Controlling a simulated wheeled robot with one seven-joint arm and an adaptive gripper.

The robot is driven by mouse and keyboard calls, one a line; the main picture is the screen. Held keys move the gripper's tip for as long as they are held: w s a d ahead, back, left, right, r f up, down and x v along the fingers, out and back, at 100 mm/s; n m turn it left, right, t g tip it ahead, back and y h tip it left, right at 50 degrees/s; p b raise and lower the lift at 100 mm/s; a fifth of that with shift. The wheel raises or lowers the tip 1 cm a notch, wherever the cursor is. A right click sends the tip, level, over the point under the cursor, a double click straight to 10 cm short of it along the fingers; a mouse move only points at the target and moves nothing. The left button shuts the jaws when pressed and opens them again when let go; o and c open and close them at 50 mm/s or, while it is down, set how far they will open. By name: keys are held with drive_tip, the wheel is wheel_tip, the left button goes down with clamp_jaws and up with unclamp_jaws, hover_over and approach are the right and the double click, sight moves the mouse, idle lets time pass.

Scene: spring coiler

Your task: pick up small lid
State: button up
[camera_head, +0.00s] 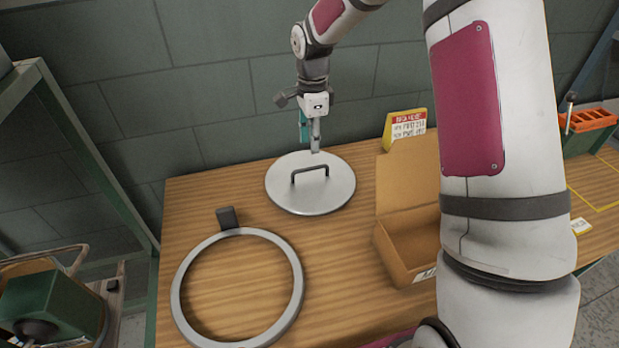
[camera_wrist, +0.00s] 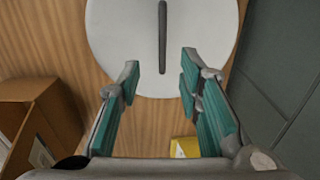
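The small lid (camera_head: 312,199) is a round, light grey disc with a dark bar handle (camera_head: 309,171) across its middle. It lies flat on the wooden table. My gripper (camera_head: 315,146) is above the lid's far edge in the head view, pointing down. In the wrist view my gripper (camera_wrist: 159,78) is open, with its two teal-padded fingers apart and nothing between them. There the lid (camera_wrist: 205,40) fills the top middle, and its handle (camera_wrist: 162,35) lies beyond the fingertips, roughly in line with the gap.
A grey ring (camera_head: 292,300) with a dark tab lies at the table's front left. An open cardboard box (camera_head: 392,262) stands right of the lid. A yellow sign (camera_head: 389,131) stands at the back. Orange bins (camera_head: 590,120) are at far right. A wall (camera_head: 200,80) rises behind the table.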

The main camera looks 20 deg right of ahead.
sight(310, 170)
wheel_tip(310, 170, down, 11)
drive_tip(key=shift+w+a+p, duration=0.15)
drive_tip(key=shift+p, duration=0.7)
clamp_jaws()
